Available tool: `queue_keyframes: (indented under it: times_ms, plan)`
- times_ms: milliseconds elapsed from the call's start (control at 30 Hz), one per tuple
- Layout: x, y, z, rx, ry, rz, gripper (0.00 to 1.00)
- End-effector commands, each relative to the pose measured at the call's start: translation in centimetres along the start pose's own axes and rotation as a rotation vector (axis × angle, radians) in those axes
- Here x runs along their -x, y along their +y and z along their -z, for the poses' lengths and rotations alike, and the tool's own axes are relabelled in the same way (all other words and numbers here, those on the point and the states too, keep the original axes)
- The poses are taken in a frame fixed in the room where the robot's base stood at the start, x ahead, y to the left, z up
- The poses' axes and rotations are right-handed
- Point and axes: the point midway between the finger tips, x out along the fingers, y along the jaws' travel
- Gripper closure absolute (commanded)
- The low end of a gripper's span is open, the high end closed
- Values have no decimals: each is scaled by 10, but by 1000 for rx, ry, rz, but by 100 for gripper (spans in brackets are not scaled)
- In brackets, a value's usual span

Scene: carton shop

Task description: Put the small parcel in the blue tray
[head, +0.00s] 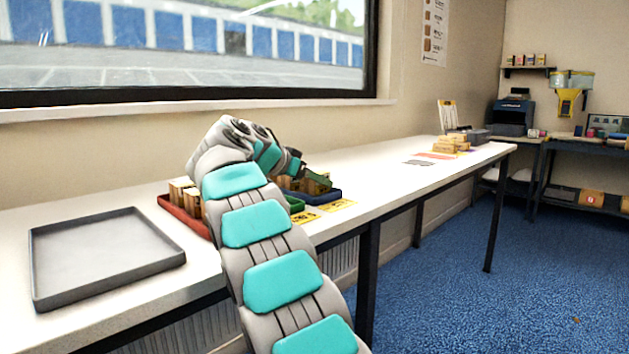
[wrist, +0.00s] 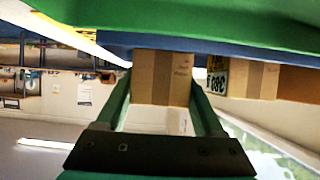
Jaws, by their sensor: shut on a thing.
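A small brown cardboard parcel (wrist: 162,78) is between the two fingers of my gripper (wrist: 162,90) in the wrist view, which looks upside down. My gripper is shut on it. The blue tray's wall (wrist: 112,42) crosses in front of the parcel's base, so I cannot tell whether it touches the tray floor. In the head view the blue tray (head: 329,198) is on the long white table, with brown parcels (head: 318,184) showing at it. My gripper (head: 297,172) is over this tray, and my arm hides part of it.
A second parcel (wrist: 252,80) with a yellow label beside it shows by the held one. A green tray (head: 296,205) is just in front of the blue one. A red tray (head: 184,217) with parcels is left. An empty grey tray (head: 100,258) lies further left.

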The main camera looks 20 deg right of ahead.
Motion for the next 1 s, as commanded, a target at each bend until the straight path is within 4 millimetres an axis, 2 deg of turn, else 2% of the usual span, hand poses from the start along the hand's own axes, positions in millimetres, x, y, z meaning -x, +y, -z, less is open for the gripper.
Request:
queue_keyframes:
  times_ms: [267,300,533,833,1000]
  plan:
    - [-2,0,-4,0,0,0,98]
    - [-2,0,-4,0,0,0,28]
    - [-2,0,-4,0,0,0,2]
    - [-1,0,-2,0,0,0,0]
    - [5,0,9,-1,0,1,0]
